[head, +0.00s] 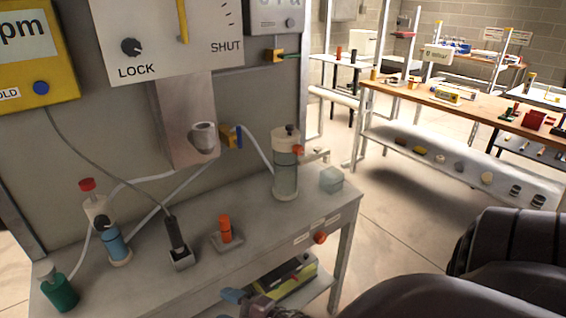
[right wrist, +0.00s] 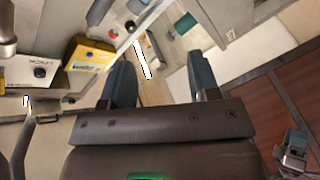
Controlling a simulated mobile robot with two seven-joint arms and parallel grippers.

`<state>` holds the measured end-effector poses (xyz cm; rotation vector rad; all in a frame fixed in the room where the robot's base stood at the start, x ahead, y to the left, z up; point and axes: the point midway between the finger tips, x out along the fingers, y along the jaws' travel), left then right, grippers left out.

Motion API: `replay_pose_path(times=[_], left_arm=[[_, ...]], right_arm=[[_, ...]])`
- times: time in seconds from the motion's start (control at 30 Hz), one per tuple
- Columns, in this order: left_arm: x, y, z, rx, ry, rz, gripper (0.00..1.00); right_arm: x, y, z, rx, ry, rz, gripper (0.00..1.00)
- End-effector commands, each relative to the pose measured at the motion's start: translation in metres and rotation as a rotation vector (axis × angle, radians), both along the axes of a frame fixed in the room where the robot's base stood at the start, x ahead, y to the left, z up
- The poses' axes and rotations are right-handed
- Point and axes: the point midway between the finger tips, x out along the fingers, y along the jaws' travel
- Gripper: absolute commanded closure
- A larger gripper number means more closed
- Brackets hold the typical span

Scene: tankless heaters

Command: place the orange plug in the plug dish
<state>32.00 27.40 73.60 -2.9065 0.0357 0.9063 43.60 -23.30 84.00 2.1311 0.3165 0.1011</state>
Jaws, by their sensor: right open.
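The orange plug (head: 225,230) stands upright on a small grey square dish (head: 236,242) on the bench top. I cannot tell whether this base is the plug dish. A clear pale box (head: 331,180) sits at the bench's right end. One gripper, which I take for my left, shows at the bottom edge of the head view (head: 240,298), in front of and below the bench top, apart from the plug. Its jaw gap is unclear. My right gripper (right wrist: 162,80) is open and empty in the right wrist view; the plug is not clear there.
A dark probe (head: 175,237) in a square holder stands left of the plug. A clear cylinder (head: 286,165) stands behind right.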

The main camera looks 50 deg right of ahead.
Motion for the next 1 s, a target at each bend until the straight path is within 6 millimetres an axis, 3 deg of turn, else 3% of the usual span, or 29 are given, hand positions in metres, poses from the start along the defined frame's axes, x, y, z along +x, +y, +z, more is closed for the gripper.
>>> replay_pose_path(times=[0.03,0.13,0.33,0.47,1.0], left_arm=[[0.000,0.000,0.000,0.000,0.000,0.000,0.39],[0.000,0.000,0.000,0.000,0.000,0.000,0.39],[0.000,0.000,0.000,0.000,0.000,0.000,0.39],[0.000,0.000,0.000,0.000,0.000,0.000,0.39],[0.000,-0.001,0.000,-0.002,-0.001,0.001,0.39]], right_arm=[[-0.020,-0.013,-0.022,0.150,0.132,-0.105,0.44],[-0.055,-0.030,-0.058,0.416,0.349,-0.287,0.44],[-0.108,-0.041,-0.098,0.731,0.589,-0.506,0.44],[-0.117,-0.041,-0.105,0.787,0.631,-0.544,0.44],[-0.117,-0.041,-0.105,0.783,0.630,-0.541,0.44]])
